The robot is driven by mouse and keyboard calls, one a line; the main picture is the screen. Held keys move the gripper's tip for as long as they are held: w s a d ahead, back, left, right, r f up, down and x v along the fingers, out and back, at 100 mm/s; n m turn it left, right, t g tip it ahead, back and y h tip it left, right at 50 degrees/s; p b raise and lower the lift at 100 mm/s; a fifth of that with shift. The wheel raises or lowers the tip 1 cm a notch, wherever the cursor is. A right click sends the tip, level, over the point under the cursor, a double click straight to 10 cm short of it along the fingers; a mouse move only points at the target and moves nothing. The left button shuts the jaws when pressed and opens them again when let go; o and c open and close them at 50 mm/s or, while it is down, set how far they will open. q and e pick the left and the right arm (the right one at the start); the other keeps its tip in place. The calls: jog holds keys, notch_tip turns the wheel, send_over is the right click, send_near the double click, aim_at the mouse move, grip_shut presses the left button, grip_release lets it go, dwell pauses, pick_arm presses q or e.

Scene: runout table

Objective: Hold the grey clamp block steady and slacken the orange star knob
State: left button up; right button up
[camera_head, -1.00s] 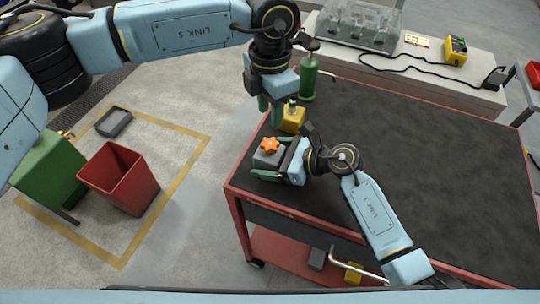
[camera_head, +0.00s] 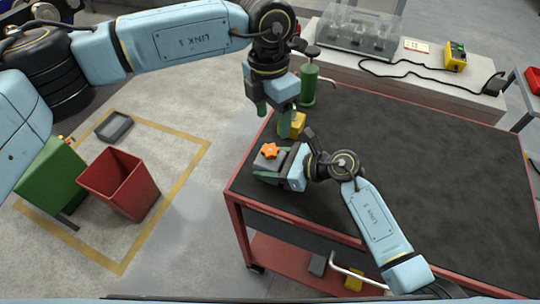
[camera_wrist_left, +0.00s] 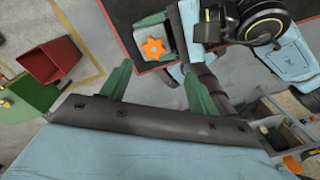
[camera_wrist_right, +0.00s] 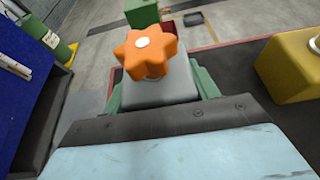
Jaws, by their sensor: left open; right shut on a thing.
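The grey clamp block (camera_head: 264,163) sits at the near left corner of the dark-topped table, with the orange star knob (camera_head: 269,150) on top of it. My right gripper (camera_head: 270,167) is shut on the block from the right; in the right wrist view the block (camera_wrist_right: 160,92) stands between its green fingers below the knob (camera_wrist_right: 147,50). My left gripper (camera_head: 273,120) is open and empty, above and beyond the block. In the left wrist view the knob (camera_wrist_left: 153,48) lies ahead of its open fingers, apart from them.
The dark table top (camera_head: 420,150) is clear to the right. A red bin (camera_head: 121,182) stands on the floor at left.

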aim_at(270, 149)
pick_arm(q)
jog(key=n+g+h, duration=0.1)
jog(key=n, duration=0.1)
jog(key=f+n+g+h, duration=0.1)
jog(key=shift+d+n, duration=0.2)
jog(key=shift+n, duration=0.2)
jog(key=n+h, duration=0.1)
jog(key=n+g+h, duration=0.1)
jog(key=shift+f+n, duration=0.3)
jog(key=shift+f, duration=0.1)
jog(key=w+a+f+n+t+h, duration=0.1)
jog(key=a+f+n+h, duration=0.5)
jog(key=n, duration=0.5)
jog(key=w+a+f+n+h, duration=0.1)
jog(key=a+f+n+h, duration=0.3)
jog(key=a+n+h, duration=0.45)
jog(key=shift+n+y, duration=0.65)
jog(key=shift+n, duration=0.2)
jog(key=d, duration=0.4)
jog(key=s+d, duration=0.1)
jog(key=d, duration=0.4)
jog(key=s+d, duration=0.1)
jog(key=d, duration=0.3)
jog(key=shift+d+r, duration=0.2)
jog(key=shift+d, duration=0.1)
jog(key=shift+t, duration=0.4)
jog(key=c, duration=1)
